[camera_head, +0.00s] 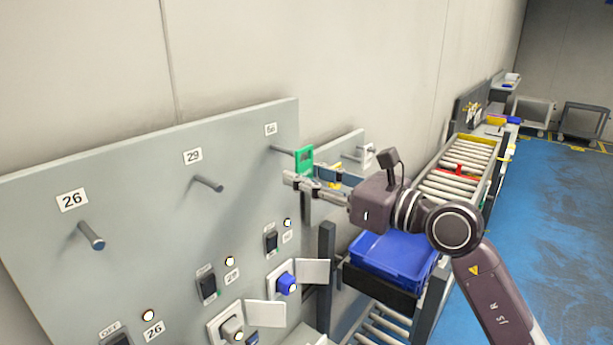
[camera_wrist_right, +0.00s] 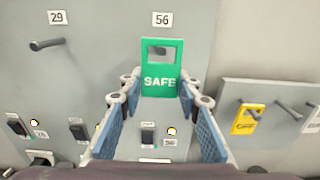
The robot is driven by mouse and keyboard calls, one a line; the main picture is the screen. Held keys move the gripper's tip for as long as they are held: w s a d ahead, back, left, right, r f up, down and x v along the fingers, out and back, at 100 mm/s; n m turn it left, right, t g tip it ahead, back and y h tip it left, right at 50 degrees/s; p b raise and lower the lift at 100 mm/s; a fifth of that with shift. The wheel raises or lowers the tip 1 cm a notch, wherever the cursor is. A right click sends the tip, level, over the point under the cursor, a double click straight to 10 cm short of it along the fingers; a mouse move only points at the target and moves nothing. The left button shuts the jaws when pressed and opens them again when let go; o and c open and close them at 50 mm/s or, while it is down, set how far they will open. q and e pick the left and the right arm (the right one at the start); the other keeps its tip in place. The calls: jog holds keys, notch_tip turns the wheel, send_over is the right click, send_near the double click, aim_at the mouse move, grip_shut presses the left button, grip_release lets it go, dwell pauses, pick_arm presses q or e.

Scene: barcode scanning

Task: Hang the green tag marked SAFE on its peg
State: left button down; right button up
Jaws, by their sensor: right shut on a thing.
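The green tag marked SAFE (camera_wrist_right: 160,84) hangs upright in the wrist view, with a rectangular window near its top. My right gripper (camera_wrist_right: 160,90) is shut on the tag's sides. The tag also shows in the head view (camera_head: 304,162), in front of the grey panel. The peg under label 56 (camera_head: 281,149) points out toward the tag. In the wrist view part of a peg (camera_wrist_right: 157,50) shows in the tag's window. I cannot tell whether the peg passes through it. My left gripper is not in view.
The grey panel (camera_head: 130,165) carries empty pegs under labels 29 (camera_head: 208,184) and 26 (camera_head: 91,236), with switches and lamps below. A side board holds a yellow tag (camera_wrist_right: 248,119) on a peg. A blue crate (camera_head: 395,258) stands below my right arm.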

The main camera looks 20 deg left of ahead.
jog(key=shift+x, duration=2.15)
dwell(0.9)
jog(key=shift+f+b, duration=0.15)
jog(key=shift+b, duration=0.35)
dwell(0.6)
jog(key=o, duration=1.2)
jog(key=shift+o, duration=0.4)
jog(key=b+v, duration=0.1)
jog(key=v, duration=0.9)
jog(key=shift+b, duration=0.35)
